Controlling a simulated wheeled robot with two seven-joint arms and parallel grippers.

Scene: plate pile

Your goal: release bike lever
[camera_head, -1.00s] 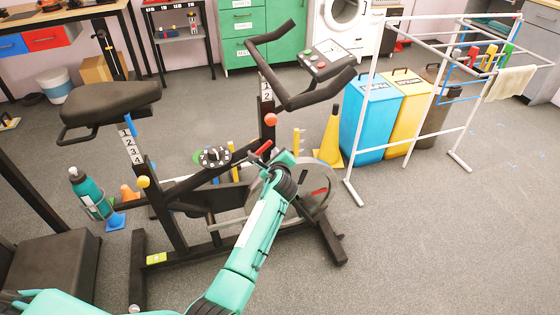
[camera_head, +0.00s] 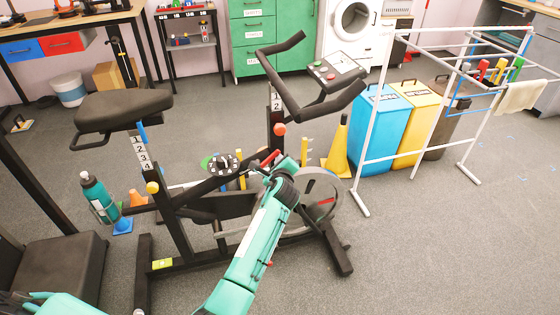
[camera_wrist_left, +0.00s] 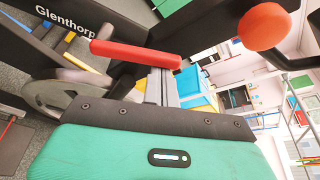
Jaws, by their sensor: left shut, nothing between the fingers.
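The exercise bike (camera_head: 205,215) stands in the middle of the head view. Its red lever (camera_head: 269,158) sits on the frame below a red ball knob (camera_head: 279,129). In the left wrist view the red lever (camera_wrist_left: 135,53) lies across the upper middle, tilted slightly down to the right, and the red knob (camera_wrist_left: 264,26) is at upper right. My left gripper (camera_head: 274,166) is shut and empty right by the lever. In the wrist view its grey fingers (camera_wrist_left: 164,86) reach up to the lever's right end; I cannot tell whether they touch it. My right gripper is not in view.
The handlebar (camera_head: 285,85) and console (camera_head: 337,73) rise above the lever. A yellow cone (camera_head: 337,148), bins (camera_head: 378,130) and a white drying rack (camera_head: 366,165) stand further right. Floor at lower right is clear.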

